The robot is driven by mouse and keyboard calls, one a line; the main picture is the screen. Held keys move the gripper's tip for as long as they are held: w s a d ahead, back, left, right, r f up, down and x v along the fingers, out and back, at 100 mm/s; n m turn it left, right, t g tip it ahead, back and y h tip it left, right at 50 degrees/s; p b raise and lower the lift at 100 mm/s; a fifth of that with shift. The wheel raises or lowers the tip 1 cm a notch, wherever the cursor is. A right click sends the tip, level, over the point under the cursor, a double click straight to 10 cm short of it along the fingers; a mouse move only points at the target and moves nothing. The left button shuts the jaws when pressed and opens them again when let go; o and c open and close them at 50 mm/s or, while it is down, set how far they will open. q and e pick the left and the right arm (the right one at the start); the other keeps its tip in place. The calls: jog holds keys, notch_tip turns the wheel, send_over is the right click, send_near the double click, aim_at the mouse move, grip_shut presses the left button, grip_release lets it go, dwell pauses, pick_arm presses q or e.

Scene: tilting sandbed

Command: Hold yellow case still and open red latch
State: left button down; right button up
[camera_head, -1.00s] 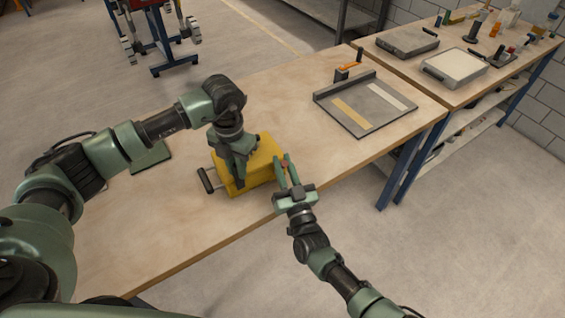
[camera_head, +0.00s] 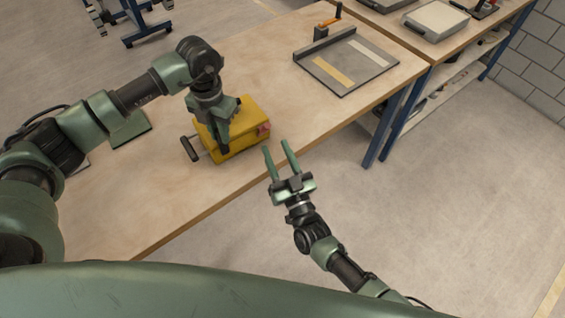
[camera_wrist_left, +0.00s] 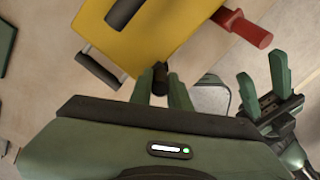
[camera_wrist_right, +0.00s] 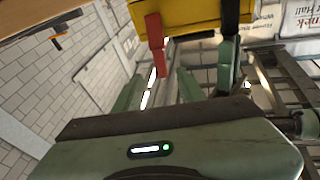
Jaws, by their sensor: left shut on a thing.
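The yellow case (camera_head: 243,121) sits near the front edge of the workbench. It shows at the top of the left wrist view (camera_wrist_left: 165,25) and right wrist view (camera_wrist_right: 185,12). My left gripper (camera_head: 221,138) comes down from above and is shut on the case; the exact contact is partly hidden. The red latch (camera_head: 263,130) is on the case's right side. In the left wrist view the latch (camera_wrist_left: 246,28) sticks out from the case's edge. My right gripper (camera_head: 277,148) is open and empty, to the right of the latch and apart from it, beyond the bench edge.
A dark handle bar (camera_head: 189,148) sticks out from the case's left side. A grey plate with a raised rim (camera_head: 350,75) lies further right on the bench (camera_head: 120,205). A dark green flat piece (camera_head: 132,128) lies behind my left arm. Floor is clear right of the bench.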

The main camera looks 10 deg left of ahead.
jog(key=v, duration=0.4)
jog(key=shift+d, duration=0.1)
